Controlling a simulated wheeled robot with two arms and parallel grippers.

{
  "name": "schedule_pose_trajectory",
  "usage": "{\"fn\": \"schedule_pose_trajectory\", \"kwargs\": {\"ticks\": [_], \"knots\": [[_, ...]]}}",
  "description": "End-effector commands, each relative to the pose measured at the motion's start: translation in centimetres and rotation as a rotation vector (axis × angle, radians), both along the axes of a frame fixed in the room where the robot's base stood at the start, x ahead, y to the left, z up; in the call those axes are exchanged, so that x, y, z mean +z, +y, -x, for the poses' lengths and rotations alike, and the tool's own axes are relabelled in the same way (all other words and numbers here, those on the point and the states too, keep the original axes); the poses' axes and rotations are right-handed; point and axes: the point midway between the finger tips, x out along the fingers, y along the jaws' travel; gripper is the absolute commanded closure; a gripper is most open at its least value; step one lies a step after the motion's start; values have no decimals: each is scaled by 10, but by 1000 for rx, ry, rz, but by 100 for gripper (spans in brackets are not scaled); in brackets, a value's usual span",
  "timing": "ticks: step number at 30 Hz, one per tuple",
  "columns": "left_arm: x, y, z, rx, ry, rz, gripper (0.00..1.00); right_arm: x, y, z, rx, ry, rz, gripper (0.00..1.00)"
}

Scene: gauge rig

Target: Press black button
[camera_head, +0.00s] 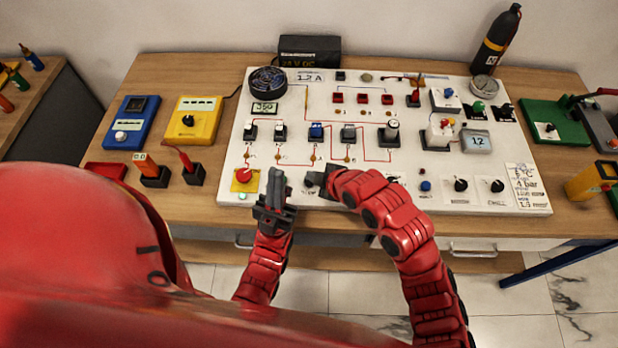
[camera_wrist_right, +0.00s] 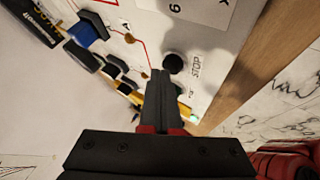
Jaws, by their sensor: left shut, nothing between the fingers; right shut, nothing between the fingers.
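A round black button (camera_wrist_right: 173,62) shows in the right wrist view on the white panel (camera_head: 530,200), beside a printed STOP label. My right gripper (camera_head: 317,179) is shut and empty at the panel's front edge; it also shows in the right wrist view (camera_wrist_right: 160,74). Its fingertips are just short of the black button in that picture, and I cannot tell whether they touch it. In the head view the button cannot be told apart from the dark gripper. My left gripper (camera_head: 276,178) is shut and empty, pointing up over the panel's front edge.
A red knob on a yellow plate (camera_head: 245,179) is just left of my left gripper. Several switches, knobs and red wires cover the panel. A yellow box (camera_head: 193,120) and a blue box (camera_head: 130,122) stand left of it on the wooden table (camera_head: 205,210).

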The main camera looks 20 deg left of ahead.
Motion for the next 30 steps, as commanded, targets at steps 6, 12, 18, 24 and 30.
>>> {"fn": "schedule_pose_trajectory", "kwargs": {"ticks": [6,12,18,24,30], "knots": [[2,0,0,0,0,0,100,12,-1,-1,-2,0,0,100],[2,0,0,0,0,0,100,13,-1,0,-1,1,2,100],[2,0,0,0,0,0,100,15,-1,0,-1,0,1,100],[7,0,0,0,0,0,100,30,0,-1,-1,-2,-1,100],[12,0,0,0,0,0,100,50,0,0,1,-1,-1,100]]}}
